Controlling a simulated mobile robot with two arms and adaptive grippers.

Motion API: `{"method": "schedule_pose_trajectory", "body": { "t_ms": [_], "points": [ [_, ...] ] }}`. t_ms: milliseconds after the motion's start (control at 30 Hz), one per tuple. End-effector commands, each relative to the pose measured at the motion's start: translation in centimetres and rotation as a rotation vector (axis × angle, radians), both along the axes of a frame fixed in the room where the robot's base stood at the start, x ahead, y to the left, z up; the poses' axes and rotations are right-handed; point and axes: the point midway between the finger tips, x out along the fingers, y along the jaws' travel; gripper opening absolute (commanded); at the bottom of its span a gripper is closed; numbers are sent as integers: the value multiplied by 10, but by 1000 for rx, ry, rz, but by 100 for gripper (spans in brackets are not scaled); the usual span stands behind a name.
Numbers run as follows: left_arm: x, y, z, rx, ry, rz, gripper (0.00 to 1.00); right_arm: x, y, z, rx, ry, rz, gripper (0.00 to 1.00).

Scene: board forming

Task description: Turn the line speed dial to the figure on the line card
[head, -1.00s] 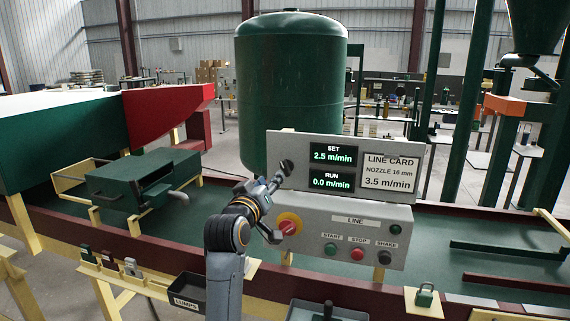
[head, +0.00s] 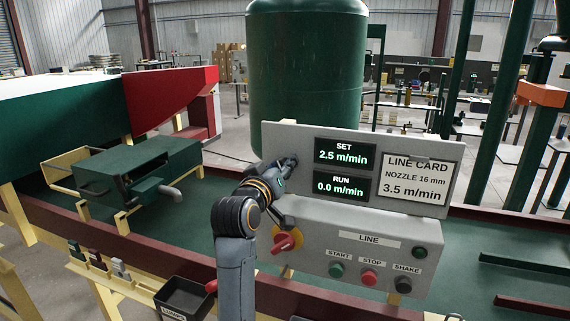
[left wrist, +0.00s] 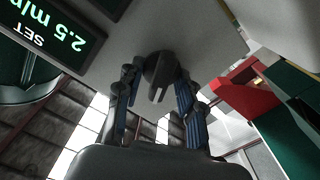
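The speed dial (left wrist: 160,70) is a dark round knob with a raised grip, on the grey panel (head: 385,144). In the left wrist view it sits between the two fingers of my left gripper (left wrist: 158,88), which look open and apart from it. In the head view my left gripper (head: 286,168) is at the panel's left end and mostly hides the dial. The set display (head: 344,153) reads 2.5 m/min and the run display (head: 341,186) 0.0 m/min. The line card (head: 413,181) reads nozzle 16 mm, 3.5 m/min. My right gripper is out of view.
Below the panel, a lower box carries a red rotary switch on yellow (head: 287,241), a green start button (head: 336,270), a red stop button (head: 369,278) and a black shake button (head: 403,285). A green tank (head: 305,70) stands behind. A dark bin (head: 183,298) is at the front.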

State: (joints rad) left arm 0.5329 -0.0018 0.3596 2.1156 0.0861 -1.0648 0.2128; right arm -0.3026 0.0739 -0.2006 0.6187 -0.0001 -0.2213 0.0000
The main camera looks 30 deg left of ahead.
Motion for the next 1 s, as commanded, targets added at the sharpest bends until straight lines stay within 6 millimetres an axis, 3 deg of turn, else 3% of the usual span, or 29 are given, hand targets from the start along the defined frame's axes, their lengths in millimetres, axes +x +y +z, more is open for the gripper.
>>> {"method": "schedule_pose_trajectory", "body": {
  "t_ms": [133,333,667,1000],
  "points": [
    [0,0,0,0,0,0,38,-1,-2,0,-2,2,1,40],
    [0,0,0,0,0,0,0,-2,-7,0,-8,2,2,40],
    [0,0,0,22,5,0,0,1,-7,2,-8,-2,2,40],
    [1,-2,2,210,52,0,0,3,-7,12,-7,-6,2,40]
  ]
}}
